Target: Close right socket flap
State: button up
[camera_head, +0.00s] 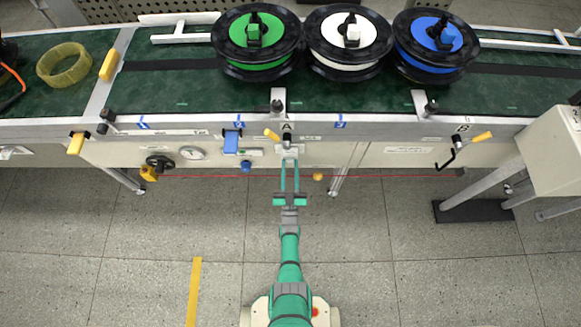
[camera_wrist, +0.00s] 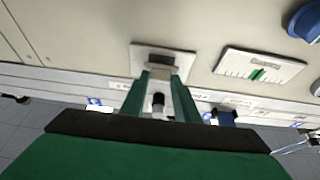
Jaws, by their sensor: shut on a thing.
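The right socket flap (camera_wrist: 160,58) appears as a small grey and dark cover on a pale plate in the conveyor's front panel. In the head view its pale socket plate (camera_head: 290,149) sits below the letter A. My gripper (camera_head: 290,163) reaches up to it from below. In the wrist view my gripper (camera_wrist: 164,76) has its two green fingers at the flap's edge, one on each side, shut on the flap. The fingertips partly hide the contact, and the flap's exact angle cannot be told.
A blue box (camera_head: 231,142), a blue knob (camera_head: 246,166) and a gauge (camera_head: 192,153) are left of the socket. A yellow-handled clamp (camera_head: 273,135) sits just above it. Green, white and blue spools (camera_head: 436,45) stand on the conveyor. The floor in front is mostly clear.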

jog(key=shift+f, duration=0.15)
jog(key=shift+d, duration=0.15)
jog(key=o, duration=1)
jog(key=shift+s+a, duration=0.1)
jog(key=shift+a, duration=0.1)
jog(key=shift+o, duration=0.2)
jog(key=shift+s+d, duration=0.1)
jog(key=shift+s, duration=0.05)
jog(key=v, duration=1)
jog(key=shift+s+f, duration=0.15)
jog(key=shift+f, duration=0.05)
